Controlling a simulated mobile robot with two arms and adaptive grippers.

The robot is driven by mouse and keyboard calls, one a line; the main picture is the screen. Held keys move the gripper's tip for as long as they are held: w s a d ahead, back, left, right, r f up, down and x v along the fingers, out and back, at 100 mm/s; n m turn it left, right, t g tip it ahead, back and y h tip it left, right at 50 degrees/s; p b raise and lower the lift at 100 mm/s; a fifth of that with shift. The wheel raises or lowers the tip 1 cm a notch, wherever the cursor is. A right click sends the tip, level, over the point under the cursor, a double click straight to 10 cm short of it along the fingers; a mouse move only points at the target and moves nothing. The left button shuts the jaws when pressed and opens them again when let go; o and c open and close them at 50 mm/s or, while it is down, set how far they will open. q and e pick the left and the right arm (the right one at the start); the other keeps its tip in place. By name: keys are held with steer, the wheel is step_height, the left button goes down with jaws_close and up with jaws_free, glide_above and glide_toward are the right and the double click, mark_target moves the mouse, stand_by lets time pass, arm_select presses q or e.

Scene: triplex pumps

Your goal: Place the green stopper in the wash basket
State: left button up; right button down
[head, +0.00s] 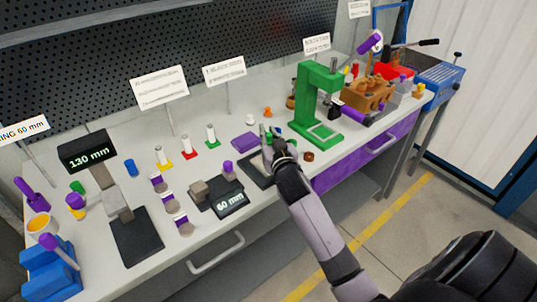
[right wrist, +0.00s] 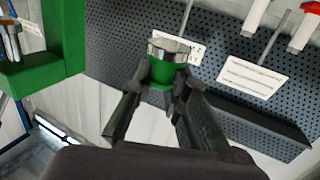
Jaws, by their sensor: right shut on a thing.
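The green stopper (right wrist: 162,72), a short green cylinder with a shiny metal top, sits between the fingers of my right gripper (right wrist: 160,85) in the right wrist view. The gripper is shut on it. In the head view my right gripper (head: 268,143) is over the middle of the bench, left of the green press, and mostly hides the stopper. My left gripper is not in view.
The green press (head: 316,100) stands close right of my gripper. Beyond it are a brown block (head: 368,93) with parts and a red bin (head: 394,71). Scales, small coloured parts and sign posts fill the bench's left half. A perforated panel (head: 200,50) stands behind.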

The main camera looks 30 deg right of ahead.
step_height(320, 180, down, 7)
steer(key=shift+f, duration=0.2)
stand_by(0.3)
steer(key=shift+f+b, duration=0.1)
steer(key=shift+b, duration=0.2)
steer(key=c, duration=1.6)
jaws_free()
steer(key=shift+o, duration=0.2)
